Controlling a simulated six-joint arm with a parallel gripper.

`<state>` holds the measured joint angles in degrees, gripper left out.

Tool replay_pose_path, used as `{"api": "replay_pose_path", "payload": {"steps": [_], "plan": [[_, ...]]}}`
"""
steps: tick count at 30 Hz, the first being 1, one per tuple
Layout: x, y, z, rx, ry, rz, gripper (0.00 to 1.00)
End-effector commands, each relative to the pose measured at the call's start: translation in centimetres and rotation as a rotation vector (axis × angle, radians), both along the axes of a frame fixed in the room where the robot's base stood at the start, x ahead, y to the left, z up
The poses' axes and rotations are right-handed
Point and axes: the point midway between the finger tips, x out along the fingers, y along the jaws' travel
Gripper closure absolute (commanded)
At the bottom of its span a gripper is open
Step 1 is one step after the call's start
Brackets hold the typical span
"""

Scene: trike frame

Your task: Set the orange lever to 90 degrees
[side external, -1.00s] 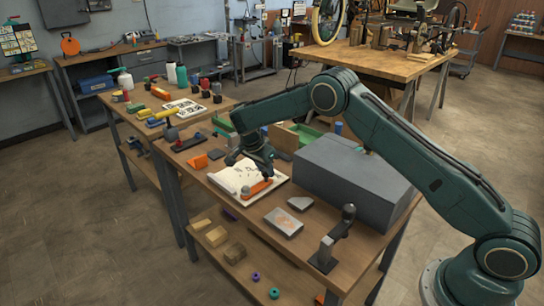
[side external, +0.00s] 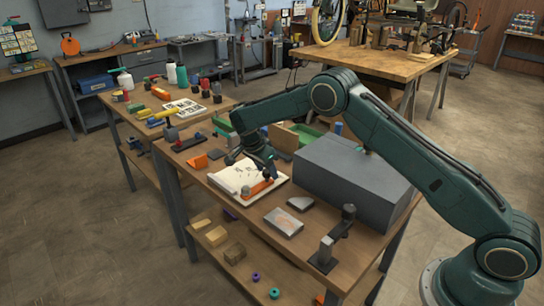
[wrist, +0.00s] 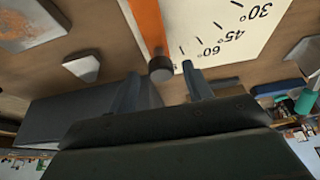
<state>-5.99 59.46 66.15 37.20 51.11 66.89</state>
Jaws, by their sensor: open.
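The orange lever (side external: 257,188) lies over a white sheet with angle marks (side external: 227,178) on the bench. In the wrist view, the lever (wrist: 149,22) ends in a dark round knob (wrist: 160,68). The dial sheet (wrist: 205,22) shows 30, 45 and 60. The lever lies past the 60 label, on the side away from 45; its exact angle cannot be read. My gripper (wrist: 160,72) is open, with one finger on each side of the knob. Whether either finger touches it cannot be told. In the side view, my gripper (side external: 268,172) is at the lever's far end.
A large grey box (side external: 350,178) stands close to the right of the sheet. A flat grey plate (side external: 284,221) and an upright dark clamp-like fixture (side external: 335,240) sit in front. An orange piece (side external: 198,161) and a red-knobbed part (side external: 183,141) lie behind left.

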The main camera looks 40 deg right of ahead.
Motion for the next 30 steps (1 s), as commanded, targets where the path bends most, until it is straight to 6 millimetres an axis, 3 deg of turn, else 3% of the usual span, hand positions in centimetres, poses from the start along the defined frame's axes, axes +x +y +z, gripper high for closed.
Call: {"api": "replay_pose_path", "payload": {"steps": [11, 22, 30], "plan": [[0.1, 0.9, 2.2, 0.0, -0.004, 0.001, 0.5], [0.1, 3.2, 7.7, 0.0, -0.005, 0.001, 0.5], [0.1, 4.4, 10.5, 0.0, -0.001, -0.001, 0.5]]}}
